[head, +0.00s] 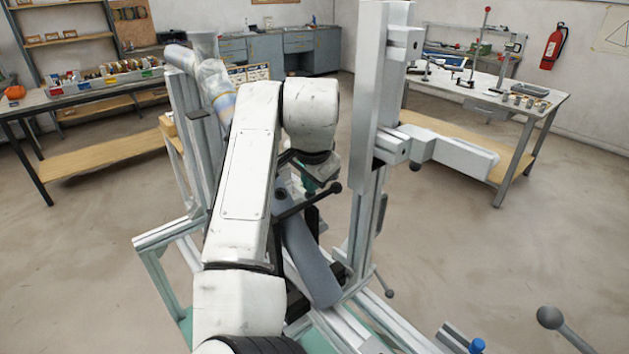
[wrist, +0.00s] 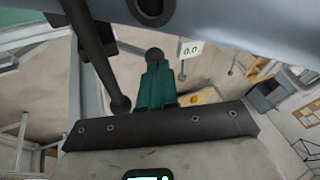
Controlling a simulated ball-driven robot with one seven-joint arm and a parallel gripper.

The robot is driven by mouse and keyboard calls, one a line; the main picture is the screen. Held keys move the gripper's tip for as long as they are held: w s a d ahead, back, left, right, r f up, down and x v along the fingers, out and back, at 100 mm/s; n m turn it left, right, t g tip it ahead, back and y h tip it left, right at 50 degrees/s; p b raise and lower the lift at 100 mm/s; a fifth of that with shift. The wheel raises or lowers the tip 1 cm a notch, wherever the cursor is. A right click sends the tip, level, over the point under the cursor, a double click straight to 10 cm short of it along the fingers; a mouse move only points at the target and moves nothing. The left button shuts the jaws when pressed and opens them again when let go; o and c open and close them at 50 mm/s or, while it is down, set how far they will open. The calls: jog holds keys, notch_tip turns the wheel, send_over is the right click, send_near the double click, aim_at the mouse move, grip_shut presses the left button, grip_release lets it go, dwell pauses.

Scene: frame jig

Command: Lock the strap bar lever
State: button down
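In the head view, a black lever (head: 305,203) with a ball knob (head: 335,187) sticks out beside the jig; I cannot tell for sure whether it is the strap bar lever. My arm hides much of the jig, and my gripper is mostly hidden behind its wrist. In the wrist view my gripper (wrist: 156,66) shows green fingers close together with no clear gap. A dark ball (wrist: 154,54) shows right at the fingertips; I cannot tell whether they touch it. A black rod with a ball end (wrist: 120,103) hangs just left of the fingers, apart from them.
Aluminium jig posts (head: 370,120) stand right of my arm, with a side block (head: 455,155) jutting right. A thin rod with a knob (head: 390,293) and a grey ball handle (head: 550,317) are at lower right. A grey bar (wrist: 230,30) crosses above the fingers.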

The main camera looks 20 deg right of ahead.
jog(key=shift+w+a+f+p, duration=0.15)
jog(key=shift+w+a+f, duration=0.05)
jog(key=shift+w+f, duration=0.3)
jog(key=shift+w+a+f+p, duration=0.15)
jog(key=shift+w+f, duration=0.2)
jog(key=shift+w, duration=0.25)
